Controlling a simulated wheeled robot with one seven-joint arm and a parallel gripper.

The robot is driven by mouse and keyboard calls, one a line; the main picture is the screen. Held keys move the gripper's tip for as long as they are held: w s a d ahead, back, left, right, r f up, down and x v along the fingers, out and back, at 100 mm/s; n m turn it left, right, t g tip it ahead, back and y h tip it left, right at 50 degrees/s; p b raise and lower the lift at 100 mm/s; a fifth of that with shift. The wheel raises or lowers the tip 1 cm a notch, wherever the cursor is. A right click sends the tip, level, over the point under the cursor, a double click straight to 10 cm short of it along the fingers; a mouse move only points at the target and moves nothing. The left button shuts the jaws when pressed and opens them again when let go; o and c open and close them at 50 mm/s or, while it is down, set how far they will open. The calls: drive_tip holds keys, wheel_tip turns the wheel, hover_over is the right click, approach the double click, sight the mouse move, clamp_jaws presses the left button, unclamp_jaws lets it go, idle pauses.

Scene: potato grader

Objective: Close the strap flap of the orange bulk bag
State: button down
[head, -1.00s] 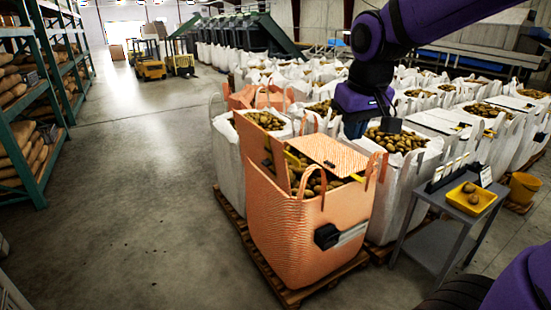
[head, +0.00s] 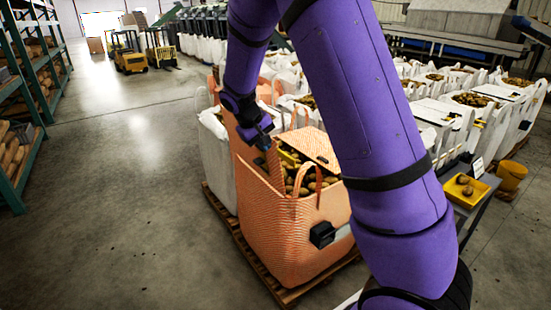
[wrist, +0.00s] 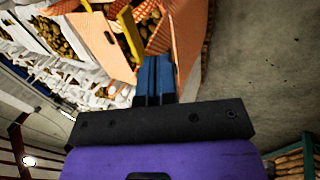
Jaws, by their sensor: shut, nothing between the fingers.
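The orange bulk bag (head: 285,235) stands upright on a pallet, filled with potatoes. One orange flap panel (head: 318,146) lies nearly flat over part of its top. Another orange panel (head: 222,95) stands raised at the bag's left side, partly hidden by my gripper (head: 265,146). My gripper is shut and empty at that raised panel. In the wrist view, the blue fingers (wrist: 155,66) are together beside the raised panel (wrist: 187,45), with the flatter panel (wrist: 98,45) to the left and potatoes between. Whether the fingers touch the panel is unclear.
White potato bags (head: 468,100) stand in rows behind and to the right. A yellow tray (head: 466,190) sits on a small table, with a yellow bucket (head: 511,175) nearby. Open concrete floor (head: 120,190) lies left. My arm hides the area right of the bag.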

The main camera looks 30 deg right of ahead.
sight(285, 159)
drive_tip(key=shift+w+d+f, duration=0.2)
drive_tip(key=shift+d+f, duration=1.85)
drive_tip(key=shift+f, duration=0.1)
drive_tip(key=shift+w+d+f, duration=0.15)
drive_tip(key=shift+d+f, duration=1.85)
drive_tip(key=shift+f, duration=0.1)
drive_tip(key=shift+d, duration=0.1)
